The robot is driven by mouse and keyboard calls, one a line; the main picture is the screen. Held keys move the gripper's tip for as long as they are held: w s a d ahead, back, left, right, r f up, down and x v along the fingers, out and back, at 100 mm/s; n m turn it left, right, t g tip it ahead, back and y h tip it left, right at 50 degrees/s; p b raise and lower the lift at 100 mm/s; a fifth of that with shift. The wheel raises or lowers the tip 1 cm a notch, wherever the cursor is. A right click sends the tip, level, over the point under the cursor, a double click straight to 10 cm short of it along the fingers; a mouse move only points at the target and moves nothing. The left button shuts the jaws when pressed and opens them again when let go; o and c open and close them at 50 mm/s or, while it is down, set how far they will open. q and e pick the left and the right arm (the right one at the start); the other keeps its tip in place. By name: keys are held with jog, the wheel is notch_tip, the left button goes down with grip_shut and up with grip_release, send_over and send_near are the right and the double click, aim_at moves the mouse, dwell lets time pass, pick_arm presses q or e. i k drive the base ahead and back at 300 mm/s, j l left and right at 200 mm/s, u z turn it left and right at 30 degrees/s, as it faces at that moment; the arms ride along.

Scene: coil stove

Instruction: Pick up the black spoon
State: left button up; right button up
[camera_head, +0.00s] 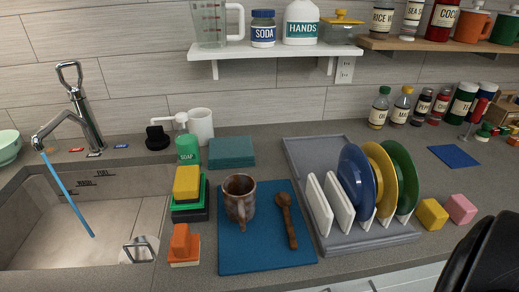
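A brown spoon (287,219) lies on a blue mat (262,262) on the counter, its bowl toward the back and its handle toward the front. It looks brown, not black, and I see no black spoon. A brown mug (240,197) stands on the same mat just left of the spoon, apart from it. Neither of my grippers is in view. A black rounded part, probably of my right arm, shows at the lower right edge, well away from the spoon.
A grey dish rack (305,155) with plates stands right of the mat. Stacked sponges (187,184) and an orange block (183,243) are left of it. The sink (40,225) is at far left, its faucet (85,115) behind. The wall shelf (275,50) holds containers.

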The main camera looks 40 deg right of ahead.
aim_at(283, 199)
jog(key=j+z, duration=0.1)
jog(key=z, duration=0.65)
jog(key=j+z, duration=0.15)
jog(key=z, duration=0.25)
